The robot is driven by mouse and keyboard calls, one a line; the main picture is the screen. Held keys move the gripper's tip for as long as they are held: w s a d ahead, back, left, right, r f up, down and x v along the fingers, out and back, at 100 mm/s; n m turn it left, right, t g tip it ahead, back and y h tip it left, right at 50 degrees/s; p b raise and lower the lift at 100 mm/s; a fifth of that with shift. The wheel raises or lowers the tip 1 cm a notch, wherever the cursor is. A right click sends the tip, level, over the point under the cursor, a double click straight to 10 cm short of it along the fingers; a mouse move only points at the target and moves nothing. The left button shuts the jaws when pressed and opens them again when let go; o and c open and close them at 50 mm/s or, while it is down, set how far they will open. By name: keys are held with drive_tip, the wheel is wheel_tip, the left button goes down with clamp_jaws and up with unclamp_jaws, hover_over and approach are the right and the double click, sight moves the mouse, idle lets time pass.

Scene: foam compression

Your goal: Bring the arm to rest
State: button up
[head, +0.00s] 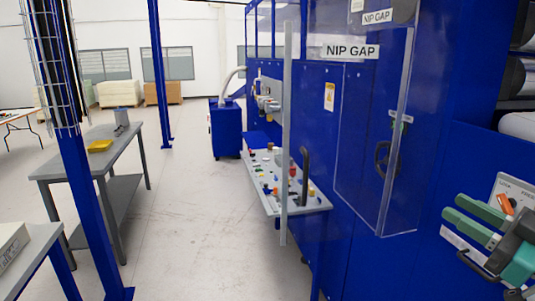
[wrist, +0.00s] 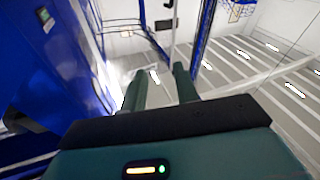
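My gripper (head: 453,207) shows at the lower right of the head view, with two green fingers pointing left and a gap between them. In the wrist view my gripper (wrist: 160,72) also has its two dark green fingers apart, with nothing between them. The gripper is in front of a blue machine (head: 445,100), near a pale plate with an orange lever (head: 506,204). Whether it touches the plate cannot be told. The rest of my arm is mostly out of view.
A control panel (head: 262,190) with coloured knobs juts out from the machine. A clear guard (head: 365,130) stands in front of it. A grey table (head: 75,160) with a yellow tray (head: 99,146) is at left, beside a blue post (head: 88,210). The floor between is clear.

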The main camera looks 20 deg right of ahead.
drive_tip(key=w+d+r+m+t+h, duration=0.1)
drive_tip(key=w+r+m+h, duration=0.2)
drive_tip(key=w+m+h, duration=0.55)
drive_tip(key=w+a+f+g+h, duration=0.2)
drive_tip(key=w+a+f+g, duration=0.35)
drive_tip(key=w, duration=0.35)
drive_tip(key=s+a+f+n+g+y, duration=0.2)
drive_tip(key=s+a+f+g+y, duration=0.1)
drive_tip(key=a+f, duration=0.6)
drive_tip(key=s+a+f+n+g+y, duration=0.2)
drive_tip(key=s+a+f+g+y, duration=0.2)
drive_tip(key=a+f, duration=0.5)
drive_tip(key=a+g, duration=0.2)
drive_tip(key=a, duration=0.6)
drive_tip(key=shift+s+f, duration=0.15)
drive_tip(key=shift+f, duration=0.05)
drive_tip(key=shift+d, duration=0.25)
